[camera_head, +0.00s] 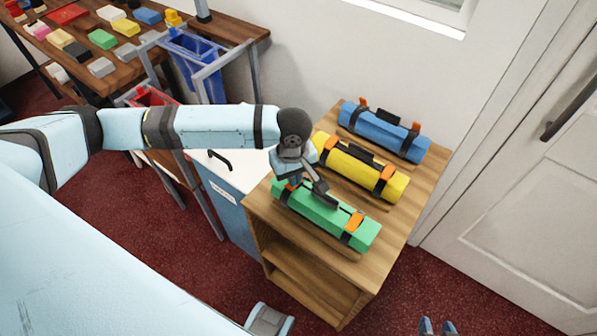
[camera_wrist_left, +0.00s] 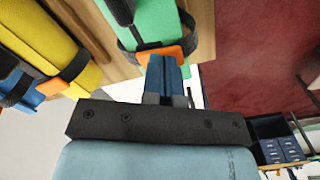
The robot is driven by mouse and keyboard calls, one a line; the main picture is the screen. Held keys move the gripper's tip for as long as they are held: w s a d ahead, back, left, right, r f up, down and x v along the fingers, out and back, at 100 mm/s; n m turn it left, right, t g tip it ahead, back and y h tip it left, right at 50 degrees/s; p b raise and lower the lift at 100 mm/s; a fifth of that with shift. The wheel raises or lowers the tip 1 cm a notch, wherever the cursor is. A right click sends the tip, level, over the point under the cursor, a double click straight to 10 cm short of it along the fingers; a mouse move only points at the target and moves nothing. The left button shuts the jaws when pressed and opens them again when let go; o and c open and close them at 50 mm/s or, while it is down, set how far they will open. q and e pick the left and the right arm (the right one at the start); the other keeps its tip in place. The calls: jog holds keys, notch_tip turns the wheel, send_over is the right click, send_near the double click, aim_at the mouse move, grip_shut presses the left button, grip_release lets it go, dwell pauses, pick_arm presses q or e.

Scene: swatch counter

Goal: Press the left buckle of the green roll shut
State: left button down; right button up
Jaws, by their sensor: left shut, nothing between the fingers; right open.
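The green roll (camera_head: 325,217) lies on top of the wooden cabinet, nearest of three rolls. In the head view my left gripper (camera_head: 292,183) is over its left end and hides the left buckle. In the left wrist view, the orange left buckle (camera_wrist_left: 172,51) lies across the dark strap on the green roll (camera_wrist_left: 158,18). My left gripper's blue fingers (camera_wrist_left: 164,76) are together and empty, right at the buckle; I cannot tell whether they touch it. The orange right buckle (camera_head: 355,222) lies on its strap.
A yellow roll (camera_head: 345,162) and a blue roll (camera_head: 385,131), both with orange buckles, lie behind the green one on the cabinet top (camera_head: 400,207). A white door (camera_head: 515,170) stands at right. A table (camera_head: 225,32) with coloured blocks is at upper left.

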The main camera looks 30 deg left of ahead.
pick_arm(q)
jog(key=shift+s+f, duration=0.1)
jog(key=shift+f, duration=0.25)
pick_arm(e)
jog(key=shift+r, duration=0.1)
jog(key=shift+w+r, duration=0.1)
pick_arm(q)
jog(key=shift+r+p, duration=0.7)
jog(key=shift+p, duration=0.25)
jog(key=shift+r+p, duration=0.3)
jog(key=shift+p, duration=0.15)
notch_tip(320, 180, up, 5)
jog(key=p, duration=0.6)
jog(key=shift+f, duration=0.15)
jog(key=shift+r+p, duration=0.7)
jog(key=shift+p, duration=0.35)
pick_arm(e)
notch_tip(320, 180, up, 9)
jog(key=shift+s+d+r, duration=0.2)
jog(key=shift+s+d, duration=0.05)
jog(key=shift+d, duration=0.2)
pick_arm(q)
jog(key=shift+f, duration=0.1)
pick_arm(e)
jog(key=shift+s+a+f, duration=0.1)
jog(key=shift+f, duration=0.15)
